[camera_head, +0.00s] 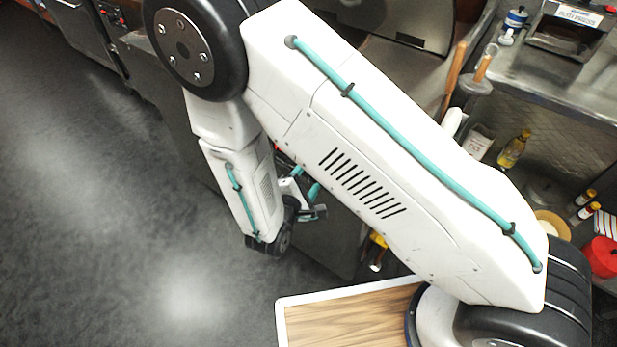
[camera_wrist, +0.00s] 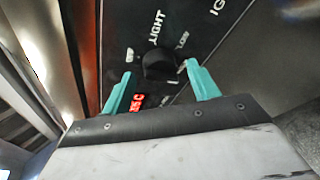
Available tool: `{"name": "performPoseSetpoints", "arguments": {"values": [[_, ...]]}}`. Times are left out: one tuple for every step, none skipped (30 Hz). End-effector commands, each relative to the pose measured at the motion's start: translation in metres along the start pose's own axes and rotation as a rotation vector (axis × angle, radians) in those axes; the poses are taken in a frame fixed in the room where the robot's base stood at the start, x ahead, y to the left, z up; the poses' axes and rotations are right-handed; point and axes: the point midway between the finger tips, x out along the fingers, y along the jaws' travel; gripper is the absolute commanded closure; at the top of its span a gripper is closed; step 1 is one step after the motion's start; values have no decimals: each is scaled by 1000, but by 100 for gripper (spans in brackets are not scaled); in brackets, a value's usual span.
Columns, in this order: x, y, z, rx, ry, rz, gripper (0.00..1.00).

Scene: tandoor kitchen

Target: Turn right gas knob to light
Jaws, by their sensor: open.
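A round black gas knob (camera_wrist: 158,64) sits on a black panel (camera_wrist: 115,35) in the wrist view. White lettering, including "LIGHT", is printed around it, and part of another label shows at the upper right. My gripper (camera_wrist: 159,68) is open, with one teal finger on each side of the knob. I cannot tell whether the fingers touch it. In the head view my gripper (camera_head: 306,184) is partly hidden behind my arm, and the knob is not visible there.
A steel counter (camera_head: 520,85) with bottles and a metal box (camera_head: 570,28) stands at the upper right. A yellow bottle (camera_head: 514,149) and a red item (camera_head: 602,256) are on the right. The dark floor (camera_head: 130,220) at left is clear.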

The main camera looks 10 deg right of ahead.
Motion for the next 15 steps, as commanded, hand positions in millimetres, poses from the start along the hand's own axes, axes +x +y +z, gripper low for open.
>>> {"name": "performPoseSetpoints", "arguments": {"values": [[4, 0, 0, 0, -1, -1, 40], [5, 0, 0, 0, -1, -1, 40], [6, 0, 0, 0, 0, 0, 40], [7, 0, 0, -1, 0, 0, 40], [7, 0, 0, -1, 0, 0, 40], [7, 0, 0, -1, 0, 0, 40], [7, 0, 0, -1, 0, 0, 40], [7, 0, 0, -1, 0, 0, 40], [7, 0, 0, -1, 0, 0, 40], [6, 0, 0, -1, 0, 0, 40], [6, 0, 0, -1, 0, 0, 46], [6, 0, 0, -1, 0, 0, 57], [6, 0, 0, -1, 0, 0, 65], [6, 0, 0, -1, 1, 0, 74], [6, 0, 0, -1, 1, 0, 84]]}}
